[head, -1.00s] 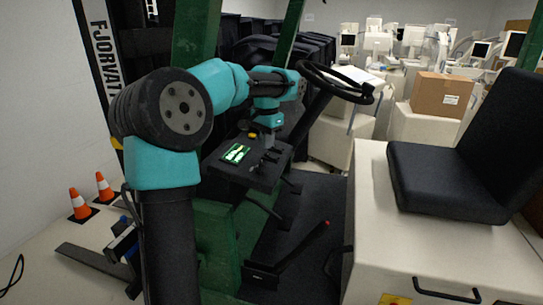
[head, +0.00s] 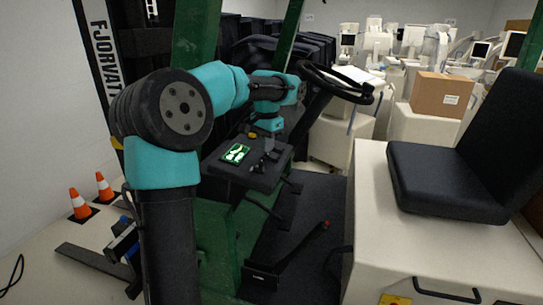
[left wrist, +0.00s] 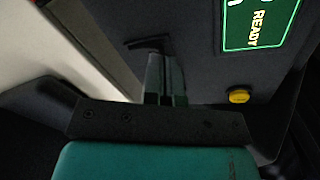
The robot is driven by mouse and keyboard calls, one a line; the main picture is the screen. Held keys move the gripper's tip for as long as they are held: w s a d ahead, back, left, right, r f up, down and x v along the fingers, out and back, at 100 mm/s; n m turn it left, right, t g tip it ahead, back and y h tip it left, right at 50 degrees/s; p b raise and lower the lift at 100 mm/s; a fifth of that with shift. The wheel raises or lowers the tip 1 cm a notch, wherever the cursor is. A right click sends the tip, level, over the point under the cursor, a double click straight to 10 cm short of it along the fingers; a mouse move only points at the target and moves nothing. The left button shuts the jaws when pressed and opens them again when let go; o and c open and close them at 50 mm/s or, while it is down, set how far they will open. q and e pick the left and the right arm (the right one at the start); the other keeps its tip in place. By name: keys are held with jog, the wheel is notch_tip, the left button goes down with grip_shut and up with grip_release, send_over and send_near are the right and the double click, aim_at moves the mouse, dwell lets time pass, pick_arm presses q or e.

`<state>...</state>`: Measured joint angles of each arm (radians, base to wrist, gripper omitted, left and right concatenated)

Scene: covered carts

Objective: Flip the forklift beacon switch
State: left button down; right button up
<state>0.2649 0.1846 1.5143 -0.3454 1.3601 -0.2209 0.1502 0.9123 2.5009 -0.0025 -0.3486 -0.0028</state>
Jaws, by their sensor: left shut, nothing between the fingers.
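The forklift's dark control panel (head: 222,168) carries a lit green display (head: 237,153). In the left wrist view the display (left wrist: 258,22) reads READY, and a yellow button (left wrist: 239,95) is below it. A small dark lever (left wrist: 148,42) stands on the panel just beyond my fingertips. It may be the beacon switch; no label shows. My left gripper (head: 267,144) points down close over the panel, right of the display. It is shut and empty, and its fingers (left wrist: 166,68) appear near the lever; contact cannot be told. My right gripper is out of view.
The steering wheel (head: 337,82) is just right of my left wrist. A green post (head: 196,35) rises behind my arm. The black seat (head: 445,180) is at the right. A red-tipped lever (head: 305,243) rises from the floor. Orange cones (head: 80,204) stand at left.

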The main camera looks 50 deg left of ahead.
pick_arm(q)
jog(key=shift+f, duration=0.45)
dwell(0.4)
jog(key=shift+r, duration=3.5)
